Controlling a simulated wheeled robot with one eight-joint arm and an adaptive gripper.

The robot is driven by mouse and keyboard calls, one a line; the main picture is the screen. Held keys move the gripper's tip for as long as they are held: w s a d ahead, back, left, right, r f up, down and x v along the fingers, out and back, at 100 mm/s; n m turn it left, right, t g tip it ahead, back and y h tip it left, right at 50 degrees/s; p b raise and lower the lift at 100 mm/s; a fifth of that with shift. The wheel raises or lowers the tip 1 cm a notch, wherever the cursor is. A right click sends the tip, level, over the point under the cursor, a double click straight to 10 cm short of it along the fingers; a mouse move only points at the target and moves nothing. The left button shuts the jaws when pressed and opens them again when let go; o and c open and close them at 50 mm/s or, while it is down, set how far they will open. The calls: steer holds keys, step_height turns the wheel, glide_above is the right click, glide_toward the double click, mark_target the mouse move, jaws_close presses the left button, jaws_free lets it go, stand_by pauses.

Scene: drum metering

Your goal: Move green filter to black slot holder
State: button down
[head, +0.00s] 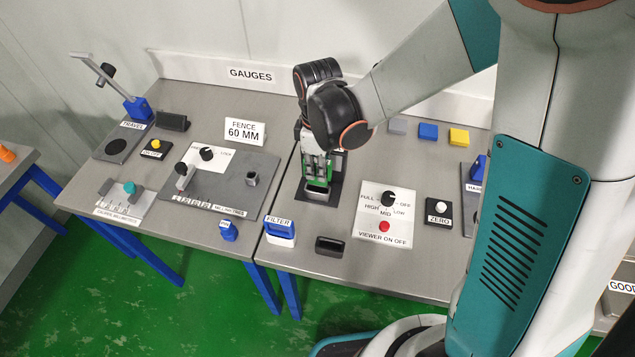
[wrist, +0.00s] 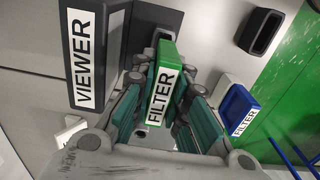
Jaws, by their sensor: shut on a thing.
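The green filter (wrist: 162,88), with a white FILTER label, is between the teal fingers of my gripper (wrist: 160,105), which is shut on it. In the head view my gripper (head: 317,172) points down over the viewer's grey slot piece (head: 317,190) on a black base. A green strip of the filter shows between the fingers; I cannot tell whether its lower end is in the slot. The black slot holder (head: 330,246) looks empty, near the table's front edge. It also shows at the wrist view's top right (wrist: 262,32).
A blue filter (head: 279,232) in a white holder stands left of the black holder. A panel with a knob and red button (head: 384,219) lies to the right. Grey, blue and yellow blocks (head: 428,131) sit behind. Bare table surrounds the black holder.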

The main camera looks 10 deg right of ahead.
steer(key=shift+r+p, duration=1.3)
steer(key=shift+r, duration=0.7)
stand_by(0.3)
